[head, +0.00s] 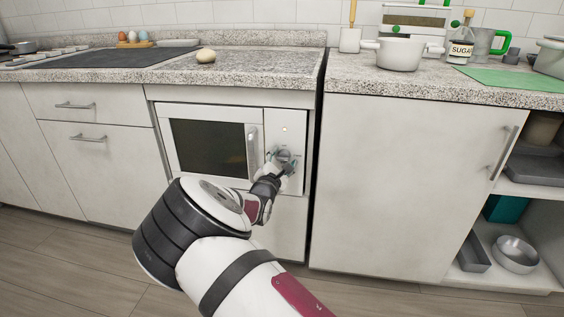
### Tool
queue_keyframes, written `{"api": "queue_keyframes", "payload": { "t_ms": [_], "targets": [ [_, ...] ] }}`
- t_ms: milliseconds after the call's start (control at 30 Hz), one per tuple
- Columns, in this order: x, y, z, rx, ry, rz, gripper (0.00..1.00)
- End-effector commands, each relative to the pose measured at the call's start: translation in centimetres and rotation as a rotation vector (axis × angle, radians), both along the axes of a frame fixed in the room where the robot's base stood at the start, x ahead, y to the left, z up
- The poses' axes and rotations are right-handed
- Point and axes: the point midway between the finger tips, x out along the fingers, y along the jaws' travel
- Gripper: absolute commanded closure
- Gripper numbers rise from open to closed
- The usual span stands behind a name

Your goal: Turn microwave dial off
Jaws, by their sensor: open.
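The white microwave (209,147) is built into the cabinet below the counter, with a dark door window and a vertical handle (253,150). Its control panel (286,119) is on the right side, with a small lit orange light (285,129) near the top. The round grey dial (285,156) is below the light. My gripper (283,160) is at the dial, its fingers open around or just in front of it. The gripper partly hides the dial, and I cannot tell whether the fingers touch it or where it points.
The granite counter (270,62) runs above the microwave, with a round pale item (206,56) on it. A white pot (400,54) and sugar jar (461,47) stand on the right counter. Open shelves (530,191) are at far right. The wooden floor in front is clear.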

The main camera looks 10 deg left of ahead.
Motion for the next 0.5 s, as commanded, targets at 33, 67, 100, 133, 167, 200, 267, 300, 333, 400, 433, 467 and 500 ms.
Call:
{"api": "queue_keyframes", "payload": {
  "t_ms": [33,67,100,133,167,200,267,300,333,400,433,467,500],
  "targets": [
    [-0.01,0.0,0.01,0.0,0.0,0.0,0.48],
    [-0.01,0.0,0.01,0.0,0.0,0.0,0.48],
    [-0.02,0.0,0.01,0.0,0.0,0.0,0.51],
    [-0.02,0.0,0.01,0.0,0.0,0.0,0.58],
    [-0.02,0.0,0.01,0.0,0.0,0.0,0.64],
    [-0.03,0.0,0.01,0.0,0.0,0.0,0.73],
    [-0.03,0.01,0.01,0.0,0.0,0.0,0.87],
    [-0.03,0.0,0.0,0.0,0.0,0.0,0.96],
    [-0.03,0.0,0.0,0.0,0.0,0.0,0.97],
    [-0.04,0.0,0.0,0.0,0.0,0.0,0.97],
    [-0.04,0.0,0.0,0.0,0.0,0.0,0.97],
    [-0.04,0.01,0.01,-0.001,0.0,0.0,0.97],
    [-0.04,0.01,0.01,-0.004,0.0,0.0,0.97]
  ]
}}
